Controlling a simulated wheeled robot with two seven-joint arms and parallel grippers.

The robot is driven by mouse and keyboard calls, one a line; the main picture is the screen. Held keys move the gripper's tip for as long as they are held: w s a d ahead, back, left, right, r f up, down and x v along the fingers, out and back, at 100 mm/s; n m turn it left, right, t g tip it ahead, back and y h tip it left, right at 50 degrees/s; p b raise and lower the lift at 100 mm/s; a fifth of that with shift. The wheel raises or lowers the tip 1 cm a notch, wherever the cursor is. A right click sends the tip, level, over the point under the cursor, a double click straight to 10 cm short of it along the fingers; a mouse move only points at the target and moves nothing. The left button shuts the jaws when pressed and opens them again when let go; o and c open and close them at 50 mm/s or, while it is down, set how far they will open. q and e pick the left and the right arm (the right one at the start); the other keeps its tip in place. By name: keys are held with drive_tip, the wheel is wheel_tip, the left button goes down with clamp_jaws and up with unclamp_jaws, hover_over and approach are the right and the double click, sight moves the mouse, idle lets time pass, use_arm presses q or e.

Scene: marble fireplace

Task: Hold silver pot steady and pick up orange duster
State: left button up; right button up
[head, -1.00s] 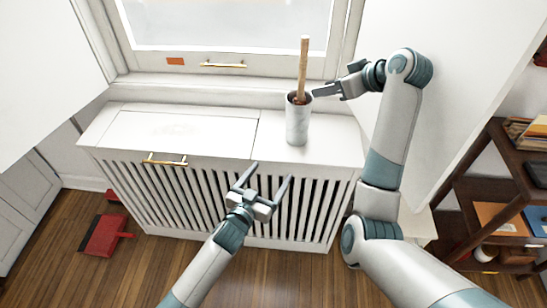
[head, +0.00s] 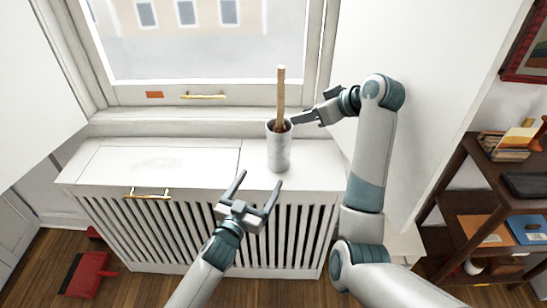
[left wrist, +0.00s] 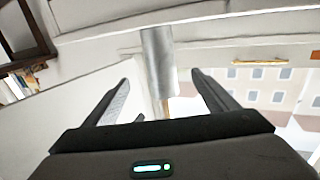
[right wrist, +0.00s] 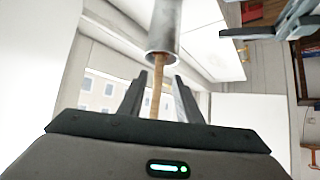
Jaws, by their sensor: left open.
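The silver pot (head: 279,152) stands upright on the white cabinet top. A wooden handle, apparently the duster's (head: 281,95), sticks up from it; no orange part shows, as its lower end is hidden inside. My left gripper (head: 262,178) is open and empty in front of the pot, apart from it. In the left wrist view the pot (left wrist: 158,55) lies ahead between the fingers. My right gripper (head: 297,118) is beside the pot's rim. In the right wrist view its fingers are apart, with the handle (right wrist: 157,90) between them in the picture; I see no grip.
The white slatted cabinet (head: 185,160) has free top surface left of the pot. A window (head: 190,40) is behind it and a white wall to the right.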

sight(279, 149)
use_arm(q)
drive_tip(key=x, duration=1.6)
drive_tip(key=shift+w, duration=0.1)
drive_tip(key=shift+c, duration=0.3)
